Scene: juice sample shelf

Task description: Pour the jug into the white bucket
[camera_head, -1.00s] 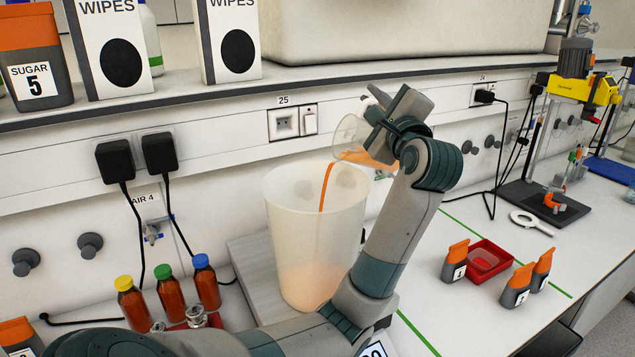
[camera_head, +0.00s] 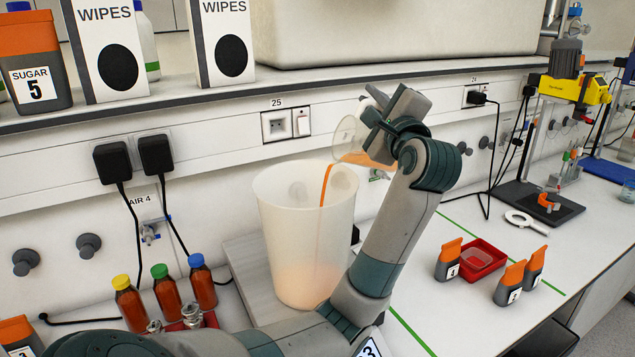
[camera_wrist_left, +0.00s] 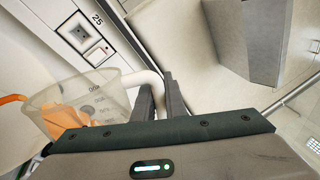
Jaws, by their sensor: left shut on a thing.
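My left gripper (camera_head: 392,115) is shut on the clear jug (camera_head: 347,138) and holds it tilted above the right side of the white bucket (camera_head: 285,225). In the left wrist view the fingers (camera_wrist_left: 160,97) are at the handle of the jug (camera_wrist_left: 95,98), which has orange juice in it. An orange stream (camera_head: 324,185) runs from the jug's lip down into the bucket. The bucket is translucent, stands upright, and shows an orange tint low down. My right gripper is not in view.
Bottles with yellow, green and blue caps (camera_head: 167,295) stand left of the bucket. Several orange-capped containers (camera_head: 449,259) and a red tray (camera_head: 482,262) are on the bench at right. A shelf with wipes boxes (camera_head: 222,45) overhangs behind.

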